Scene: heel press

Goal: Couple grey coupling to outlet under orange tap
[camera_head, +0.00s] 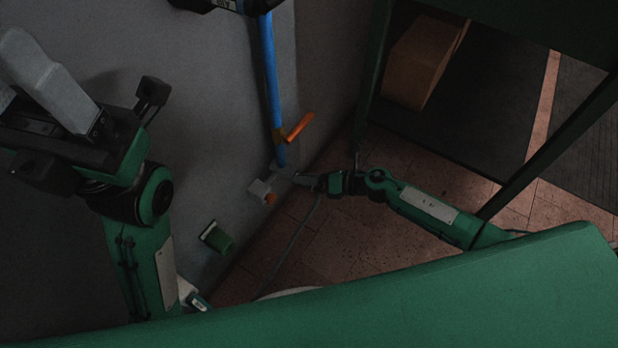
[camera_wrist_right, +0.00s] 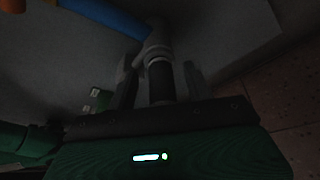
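The orange tap (camera_head: 298,127) sits low on a blue pipe (camera_head: 271,75) on the grey wall. The outlet under it (camera_head: 281,166) is small and dim in the head view. My right gripper (camera_head: 300,180) is close to the wall just below the outlet. In the right wrist view, its fingers (camera_wrist_right: 160,85) stand on both sides of the grey coupling (camera_wrist_right: 158,48), which has a dark, ribbed-looking lower part. It appears held. Whether it touches the outlet is unclear. My left gripper (camera_head: 70,110) is raised at the upper left; its finger opening cannot be made out.
A green wall box (camera_head: 217,238) is lower left. A thin hose (camera_head: 294,240) runs down to the tiled floor. A cardboard box (camera_head: 424,62) is behind a green frame (camera_head: 550,150).

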